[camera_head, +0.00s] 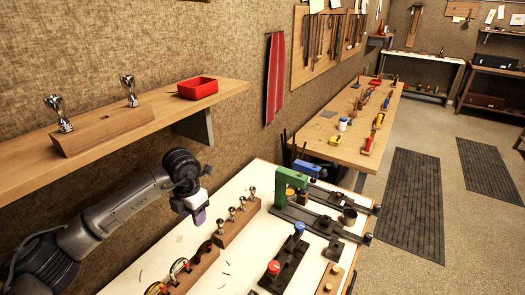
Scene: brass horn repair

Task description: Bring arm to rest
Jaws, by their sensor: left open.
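My left arm comes in from the lower left, under the wall shelf. My left gripper (199,217) hangs over the back left of the white-topped workbench (150,258), pointing down. It is open and nothing shows in it, though the fingers are small in this view. It is just left of a wooden block with several silver mouthpiece-like parts (237,218), apart from it as far as I can tell. My right gripper is not in view.
The wooden shelf (215,98) above the arm bears a red tray (197,88) and a wooden block with two silver parts (105,128). A green press-like fixture (289,182) stands right of the gripper. A tool-covered bench (330,142) stands further back. Open floor lies right.

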